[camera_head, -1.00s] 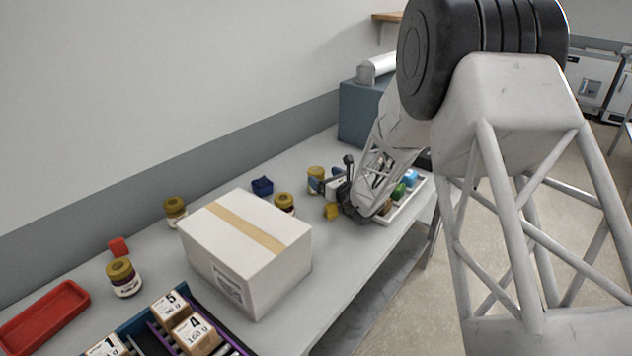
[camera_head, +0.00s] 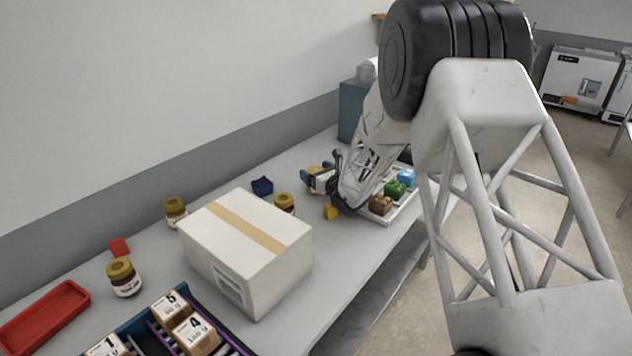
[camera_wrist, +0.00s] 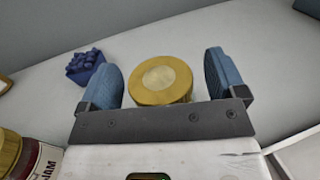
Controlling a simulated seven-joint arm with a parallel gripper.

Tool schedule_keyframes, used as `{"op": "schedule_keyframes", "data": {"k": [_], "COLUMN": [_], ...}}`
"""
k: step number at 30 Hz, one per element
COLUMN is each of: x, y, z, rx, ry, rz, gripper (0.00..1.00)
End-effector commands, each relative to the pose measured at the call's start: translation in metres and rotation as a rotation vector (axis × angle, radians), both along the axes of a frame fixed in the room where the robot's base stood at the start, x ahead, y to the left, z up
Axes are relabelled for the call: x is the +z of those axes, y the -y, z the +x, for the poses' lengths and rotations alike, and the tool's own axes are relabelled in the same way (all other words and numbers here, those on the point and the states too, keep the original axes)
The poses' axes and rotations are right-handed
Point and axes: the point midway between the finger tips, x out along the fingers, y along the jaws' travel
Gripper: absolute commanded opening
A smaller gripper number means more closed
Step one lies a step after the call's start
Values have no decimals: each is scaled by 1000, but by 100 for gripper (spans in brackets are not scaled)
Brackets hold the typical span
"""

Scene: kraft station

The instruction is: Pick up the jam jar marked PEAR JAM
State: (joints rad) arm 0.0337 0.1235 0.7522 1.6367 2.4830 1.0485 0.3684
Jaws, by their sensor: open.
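In the wrist view a jar with a gold lid (camera_wrist: 160,80) stands between the two blue fingers of my gripper (camera_wrist: 163,62). The fingers are open, with a gap on each side of the lid. The jar's label is hidden from above, so I cannot read it. In the head view my gripper (camera_head: 320,174) is low over the far part of the table, largely covering this jar. Other gold-lidded jars stand behind the carton (camera_head: 284,201), by the wall (camera_head: 175,210) and at the left (camera_head: 122,276). Their flavour names are not readable.
A white carton (camera_head: 245,255) stands mid-table. A red tray (camera_head: 45,318) and numbered boxes (camera_head: 195,333) are at the front left.

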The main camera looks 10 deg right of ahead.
Motion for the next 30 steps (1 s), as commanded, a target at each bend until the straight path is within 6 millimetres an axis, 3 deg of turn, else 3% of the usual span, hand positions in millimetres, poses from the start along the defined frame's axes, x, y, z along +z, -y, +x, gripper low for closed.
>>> {"op": "schedule_keyframes", "data": {"k": [15,27,30], "x": [0,0,1], "y": [0,0,0], "z": [0,0,0], "rx": [0,0,0], "ry": [0,0,1], "rz": [0,0,1], "gripper": [90,30,19]}}
